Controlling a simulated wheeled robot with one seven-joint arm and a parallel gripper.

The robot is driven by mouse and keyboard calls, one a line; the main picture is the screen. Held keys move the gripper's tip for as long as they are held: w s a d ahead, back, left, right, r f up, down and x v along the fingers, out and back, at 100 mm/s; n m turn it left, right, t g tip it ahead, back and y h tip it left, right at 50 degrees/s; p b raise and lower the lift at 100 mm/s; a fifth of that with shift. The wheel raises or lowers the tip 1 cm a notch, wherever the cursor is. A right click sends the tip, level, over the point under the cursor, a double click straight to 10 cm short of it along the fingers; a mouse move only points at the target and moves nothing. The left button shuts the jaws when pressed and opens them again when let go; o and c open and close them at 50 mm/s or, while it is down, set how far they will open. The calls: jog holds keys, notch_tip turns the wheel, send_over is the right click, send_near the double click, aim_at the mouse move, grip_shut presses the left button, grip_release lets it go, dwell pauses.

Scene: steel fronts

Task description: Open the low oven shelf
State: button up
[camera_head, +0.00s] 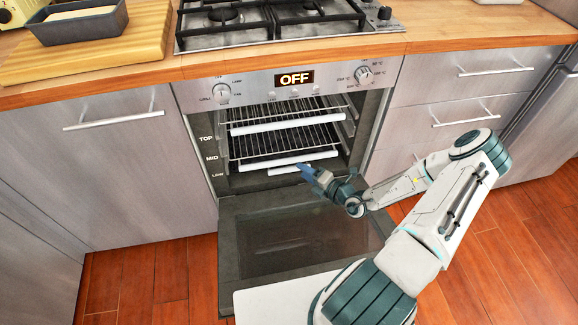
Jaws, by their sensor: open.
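The oven (290,90) has its door (295,240) folded down and its inside open to view. Labels TOP, MID and LOW run down the left side of the opening. Wire racks with white front bars show at the top (292,123) and middle (287,159) levels. A shorter-looking white bar (288,170) shows at the low level, its right part hidden by my gripper. My gripper (312,174) is open, at the right end of this low bar, in front of the opening and above the lowered door. Whether it touches the bar I cannot tell.
A gas hob (270,18) sits above the oven. A wooden board (90,45) with a dark baking tin (80,25) lies on the counter at left. Drawers (460,95) flank the oven at right, a cabinet (120,180) at left. The lowered door spans the space before the opening.

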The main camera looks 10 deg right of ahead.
aim_at(289, 160)
jog(key=f+m+h, duration=0.1)
jog(key=f+m, duration=0.1)
jog(key=d+f+m+t+h, duration=0.1)
jog(key=f+m, duration=0.1)
jog(key=d+f+m+h+b, duration=0.1)
jog(key=f, duration=0.1)
jog(key=shift+w+d+m+t, duration=0.1)
jog(key=shift+w+m+t, duration=0.2)
jog(key=shift+m, duration=0.1)
jog(key=b+x, duration=0.3)
jog(key=x, duration=1)
jog(key=shift+w+f+b, duration=0.1)
jog(key=shift+w+b, duration=0.2)
